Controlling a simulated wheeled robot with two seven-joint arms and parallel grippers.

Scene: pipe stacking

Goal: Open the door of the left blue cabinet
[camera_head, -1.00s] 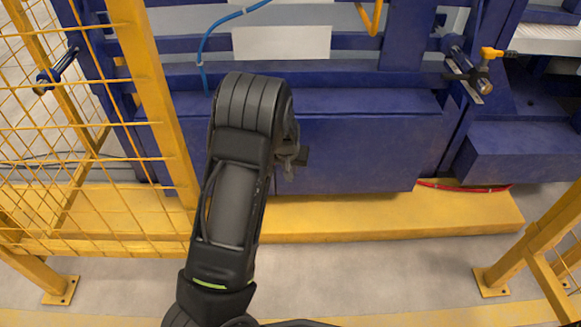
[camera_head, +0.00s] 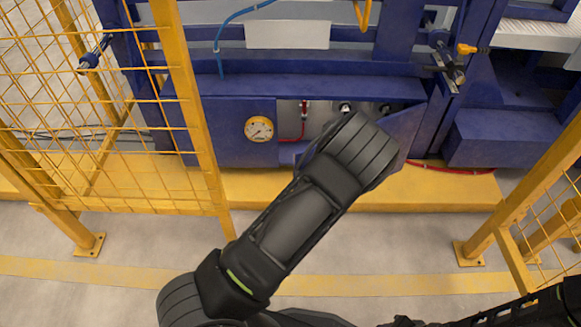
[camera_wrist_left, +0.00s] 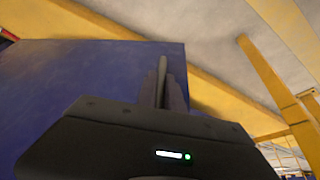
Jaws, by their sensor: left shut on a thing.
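The cabinet door (camera_head: 407,130) is a dark blue panel, swung outward at the right side of the blue cabinet (camera_head: 218,148). Through the opening I see a red pipe and round fittings inside. The door also fills the left of the left wrist view (camera_wrist_left: 90,95). My left gripper (camera_wrist_left: 163,82) is shut at the door's free edge, with its fingers upright in the left wrist view. Whether they hold a handle or the edge itself I cannot tell. In the head view my left forearm and wrist hide this gripper and part of the door. My right gripper is out of view.
A round gauge (camera_head: 259,129) with a yellow rim is on the cabinet's left front. A yellow platform (camera_head: 300,190) runs below. Yellow mesh fencing (camera_head: 130,170) stands left, and another yellow frame (camera_head: 520,215) stands right.

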